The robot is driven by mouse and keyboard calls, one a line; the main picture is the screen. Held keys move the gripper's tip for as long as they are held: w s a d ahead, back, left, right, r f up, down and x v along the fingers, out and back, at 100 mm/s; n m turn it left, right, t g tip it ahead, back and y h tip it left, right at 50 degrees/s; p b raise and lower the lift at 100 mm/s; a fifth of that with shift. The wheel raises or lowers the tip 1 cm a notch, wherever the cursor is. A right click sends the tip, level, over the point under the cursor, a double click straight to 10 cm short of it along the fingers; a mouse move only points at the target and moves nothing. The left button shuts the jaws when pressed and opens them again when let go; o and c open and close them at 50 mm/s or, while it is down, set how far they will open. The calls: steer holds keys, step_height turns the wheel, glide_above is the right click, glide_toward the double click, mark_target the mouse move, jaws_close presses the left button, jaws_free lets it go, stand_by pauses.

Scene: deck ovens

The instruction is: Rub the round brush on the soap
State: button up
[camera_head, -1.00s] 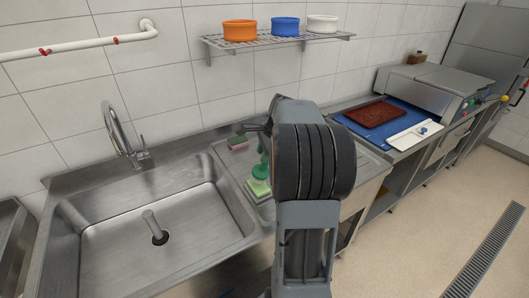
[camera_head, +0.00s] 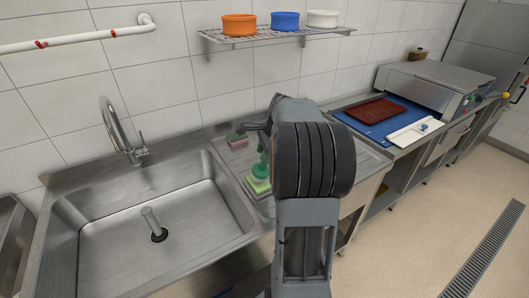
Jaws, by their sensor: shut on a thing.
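My gripper (camera_head: 262,130) shows at the left of my dark wrist, above the drainboard right of the sink, and is shut on the green round brush (camera_head: 261,168). The brush hangs head down, and part of it is hidden behind my wrist. The soap (camera_head: 259,186), a pale yellow-green block, lies on the drainboard directly under the brush head. The brush head appears to touch the soap's top, but the exact contact is too small to tell.
A pink and green sponge (camera_head: 237,140) lies behind and left of the brush. The steel sink (camera_head: 130,245) with its tall faucet (camera_head: 117,130) is at left. A wall shelf (camera_head: 270,39) holds three bowls. A brown tray (camera_head: 377,110) lies on a blue mat at right.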

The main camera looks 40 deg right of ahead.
steer(key=shift+f+b, duration=0.3)
steer(key=shift+f, duration=0.5)
stand_by(1.5)
steer(key=shift+r, duration=0.1)
step_height(320, 180, up, 7)
steer(key=p, duration=0.6)
steer(key=shift+a, duration=0.1)
stand_by(0.9)
